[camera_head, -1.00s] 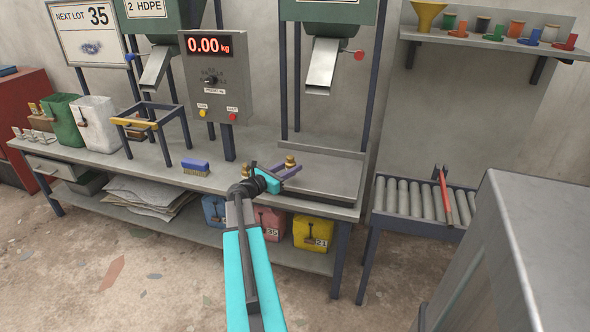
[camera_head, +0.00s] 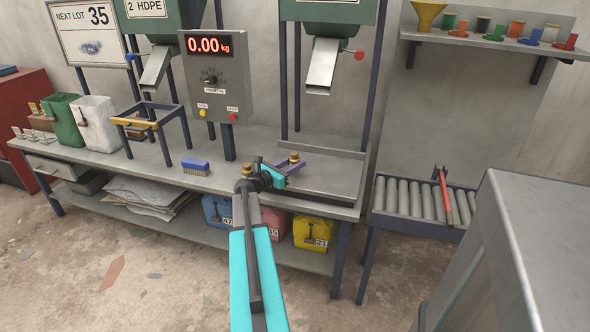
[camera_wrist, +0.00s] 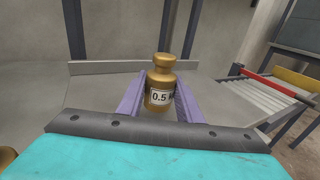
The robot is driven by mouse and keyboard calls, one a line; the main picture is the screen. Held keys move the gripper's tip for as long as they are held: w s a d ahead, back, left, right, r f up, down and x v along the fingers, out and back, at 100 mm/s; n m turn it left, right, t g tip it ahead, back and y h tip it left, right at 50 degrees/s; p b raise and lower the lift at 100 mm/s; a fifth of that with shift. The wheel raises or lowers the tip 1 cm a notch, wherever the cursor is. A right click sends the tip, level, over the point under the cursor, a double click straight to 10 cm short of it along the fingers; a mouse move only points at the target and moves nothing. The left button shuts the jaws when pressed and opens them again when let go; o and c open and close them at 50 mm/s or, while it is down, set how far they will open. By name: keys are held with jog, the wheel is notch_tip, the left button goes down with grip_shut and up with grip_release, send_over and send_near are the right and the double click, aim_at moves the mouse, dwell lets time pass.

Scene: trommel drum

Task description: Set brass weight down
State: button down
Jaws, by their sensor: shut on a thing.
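A brass weight (camera_wrist: 161,84) marked 0.5 stands upright between the two purple fingers of my gripper (camera_wrist: 154,97) in the wrist view. In the head view the same weight (camera_head: 294,159) shows small at the tips of my gripper (camera_head: 290,165), over the grey scale tray (camera_head: 335,178) at the right end of the bench. My gripper is shut on the weight. I cannot tell whether its base touches the tray. The display (camera_head: 210,46) reads 0.00 kg. Another brass piece (camera_head: 247,171) shows beside my wrist, partly hidden; its edge is at the lower left of the wrist view (camera_wrist: 7,158).
A blue brush (camera_head: 196,167) lies on the bench left of my arm. A metal chute (camera_head: 321,66) hangs above the tray. A roller conveyor (camera_head: 408,200) with a red bar stands to the right. The tray's right part is clear.

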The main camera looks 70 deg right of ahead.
jog(key=shift+f, duration=1.3)
jog(key=shift+f, duration=0.15)
jog(key=c, duration=1.3)
grip_release()
jog(key=shift+o, duration=0.2)
jog(key=v, duration=1)
jog(key=shift+w+a, duration=0.15)
jog(key=shift+a, duration=0.2)
jog(key=shift+w+a, duration=0.3)
jog(key=shift+a, duration=0.3)
